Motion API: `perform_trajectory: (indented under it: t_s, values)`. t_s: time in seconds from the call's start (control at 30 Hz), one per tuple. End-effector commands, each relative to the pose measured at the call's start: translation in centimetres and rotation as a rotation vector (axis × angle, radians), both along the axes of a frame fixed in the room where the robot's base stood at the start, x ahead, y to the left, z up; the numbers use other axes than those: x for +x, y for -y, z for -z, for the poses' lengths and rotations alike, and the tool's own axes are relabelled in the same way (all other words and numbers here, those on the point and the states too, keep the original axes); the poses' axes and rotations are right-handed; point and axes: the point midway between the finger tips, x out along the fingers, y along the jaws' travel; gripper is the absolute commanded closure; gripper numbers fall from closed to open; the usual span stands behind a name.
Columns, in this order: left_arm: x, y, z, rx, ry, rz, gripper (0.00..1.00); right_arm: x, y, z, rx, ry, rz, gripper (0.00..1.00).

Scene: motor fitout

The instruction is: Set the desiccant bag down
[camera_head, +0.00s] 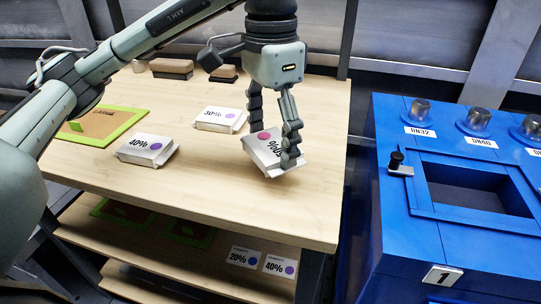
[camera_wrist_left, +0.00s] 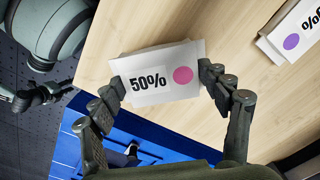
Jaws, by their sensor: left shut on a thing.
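The desiccant bag (camera_head: 265,155), a white packet marked 50% with a pink dot, is in my left gripper (camera_head: 274,138), tilted, over the wooden table near its front right corner. I cannot tell whether its lower edge touches the tabletop. In the left wrist view the bag (camera_wrist_left: 158,76) lies between the fingertips of the left gripper (camera_wrist_left: 165,86), which press on its two ends. What looks like my right gripper (camera_wrist_left: 36,97) shows at the left of that view, away from the bag, too small to read.
Brown blocks (camera_head: 171,67) stand at the back. A blue cabinet (camera_head: 400,240) with a square opening stands at right, across a gap.

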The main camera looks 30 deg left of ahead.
Motion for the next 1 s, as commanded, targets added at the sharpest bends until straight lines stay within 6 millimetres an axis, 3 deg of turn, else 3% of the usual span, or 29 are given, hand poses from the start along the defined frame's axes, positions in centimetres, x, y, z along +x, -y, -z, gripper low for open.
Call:
perform_trajectory:
  t_s: [0.1, 0.23, 0.6, 0.83, 0.87, 1.0]
  values:
    - [-0.1, 0.0, 2.1, -0.001, -0.005, 0.000, 0.57, -0.1, 0.0, -0.5, -0.003, 0.005, 0.000, 0.60]
    - [-0.1, -0.1, 3.4, 0.002, -0.003, -0.002, 0.57, 0.0, 0.0, -0.7, -0.003, 0.005, 0.000, 0.60]
    - [0.0, -0.1, 3.8, 0.001, 0.001, 0.000, 0.57, -0.1, 0.1, -0.3, -0.004, 0.001, 0.001, 0.60]
    - [-0.1, 0.0, 4.0, 0.000, 0.000, 0.000, 0.57, 0.2, -0.1, -1.2, -0.004, 0.014, 0.000, 0.60]
    - [-0.1, -0.1, 4.0, 0.001, -0.001, 0.000, 0.23, 0.2, -0.1, -1.5, -0.005, 0.017, 0.000, 0.60]
    - [-0.1, -0.1, 4.0, 0.001, -0.001, 0.000, 0.05, 0.1, -0.1, -1.8, -0.005, 0.016, 0.000, 0.60]
